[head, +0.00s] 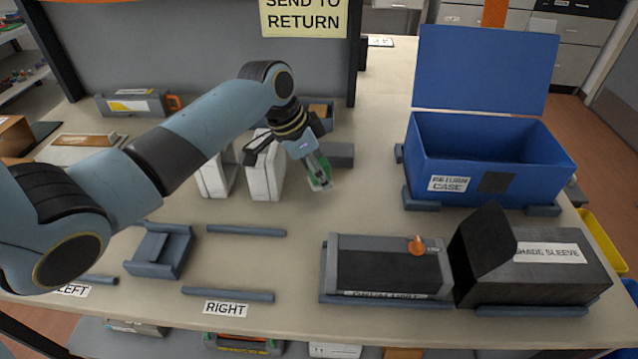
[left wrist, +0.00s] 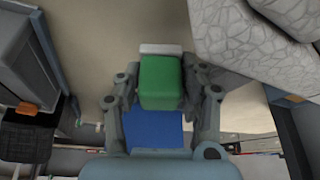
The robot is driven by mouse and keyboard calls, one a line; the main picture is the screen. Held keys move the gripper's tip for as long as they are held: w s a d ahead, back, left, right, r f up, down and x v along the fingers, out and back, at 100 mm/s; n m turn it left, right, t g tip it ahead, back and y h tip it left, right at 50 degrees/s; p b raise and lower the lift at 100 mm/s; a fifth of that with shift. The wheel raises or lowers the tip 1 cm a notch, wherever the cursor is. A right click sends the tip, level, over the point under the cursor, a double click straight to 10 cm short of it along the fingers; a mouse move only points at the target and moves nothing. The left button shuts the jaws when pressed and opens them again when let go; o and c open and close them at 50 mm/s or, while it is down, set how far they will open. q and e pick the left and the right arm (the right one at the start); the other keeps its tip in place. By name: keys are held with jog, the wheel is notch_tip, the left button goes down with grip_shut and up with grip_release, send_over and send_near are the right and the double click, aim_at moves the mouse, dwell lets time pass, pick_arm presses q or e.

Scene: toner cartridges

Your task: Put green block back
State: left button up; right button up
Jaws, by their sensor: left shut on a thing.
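My left gripper (head: 315,165) is shut on the green block (head: 322,179) and holds it over the middle of the table, right of the white packages. In the left wrist view the green block (left wrist: 161,80) sits between the two fingers, with a pale strip at its far end. A blue patch (left wrist: 155,130) shows behind it between the fingers; I cannot tell what it belongs to. In the head view the fingers hide part of the block. I cannot tell its height above the table. My right gripper is in neither view.
Two white packages (head: 263,170) stand left of the gripper. A grey block (head: 340,154) lies just behind it. An open blue return case (head: 490,190) stands right. A dark cartridge (head: 385,268) and a shade sleeve (head: 540,270) lie front right. Rails (head: 228,295) lie front left.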

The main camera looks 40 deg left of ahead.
aim_at(319, 184)
pick_arm(q)
notch_tip(319, 184, down, 3)
jog(key=shift+r, duration=0.1)
jog(key=shift+f, duration=0.25)
jog(key=shift+s, duration=0.1)
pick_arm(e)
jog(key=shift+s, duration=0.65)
pick_arm(q)
jog(key=shift+f, duration=0.15)
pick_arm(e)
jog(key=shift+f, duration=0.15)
pick_arm(q)
jog(key=o, duration=1)
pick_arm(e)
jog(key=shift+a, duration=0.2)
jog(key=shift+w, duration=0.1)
